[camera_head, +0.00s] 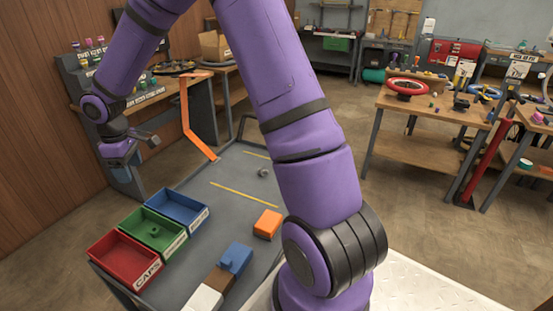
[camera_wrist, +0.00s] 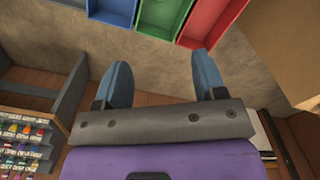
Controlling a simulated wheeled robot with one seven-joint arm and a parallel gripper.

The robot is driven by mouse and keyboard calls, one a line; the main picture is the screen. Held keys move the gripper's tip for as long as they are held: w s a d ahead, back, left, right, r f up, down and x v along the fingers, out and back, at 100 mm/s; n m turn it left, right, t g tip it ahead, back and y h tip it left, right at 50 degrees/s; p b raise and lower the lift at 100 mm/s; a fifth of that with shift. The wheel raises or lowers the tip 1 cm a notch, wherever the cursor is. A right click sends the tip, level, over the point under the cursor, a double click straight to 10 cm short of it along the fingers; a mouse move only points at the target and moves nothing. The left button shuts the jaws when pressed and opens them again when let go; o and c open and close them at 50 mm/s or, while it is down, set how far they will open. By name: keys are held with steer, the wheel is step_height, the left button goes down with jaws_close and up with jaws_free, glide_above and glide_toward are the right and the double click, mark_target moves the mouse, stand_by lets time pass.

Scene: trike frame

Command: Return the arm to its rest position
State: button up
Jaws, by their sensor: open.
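My purple arm arches over the grey workbench (camera_head: 235,170) in the head view. My gripper (camera_head: 150,140) is at the far left, in the air beyond the coloured bins and near a rack of small parts. In the wrist view my gripper (camera_wrist: 162,85) shows two blue-grey fingers spread wide apart with nothing between them. The fingers are apart from the bins, which show past them at the top of that view.
Red (camera_head: 122,257), green (camera_head: 153,234) and blue (camera_head: 180,207) bins stand on the bench. An orange block (camera_head: 268,224), a blue block (camera_head: 235,257) and an orange bent frame (camera_head: 190,125) are there too. The parts rack (camera_head: 75,75) stands close to the gripper.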

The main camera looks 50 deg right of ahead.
steer(key=shift+r, duration=0.1)
stand_by(0.5)
steer(key=s+d+r+m+t+h, duration=0.1)
steer(key=s+d+r+m, duration=0.1)
steer(key=s+r, duration=0.65)
steer(key=s+d+r+m+t+h, duration=0.1)
steer(key=s+d+r+m, duration=0.1)
steer(key=s+r, duration=0.6)
steer(key=s+d+r+m+t+y, duration=0.1)
steer(key=s+r+m, duration=0.1)
steer(key=s, duration=0.6)
steer(key=s+d+r+m+t+y, duration=0.1)
steer(key=s+r, duration=0.3)
steer(key=s, duration=0.5)
steer(key=shift+s+d+r+m+t, duration=0.2)
steer(key=shift+d+r+m+t, duration=0.2)
steer(key=shift+m+t, duration=0.2)
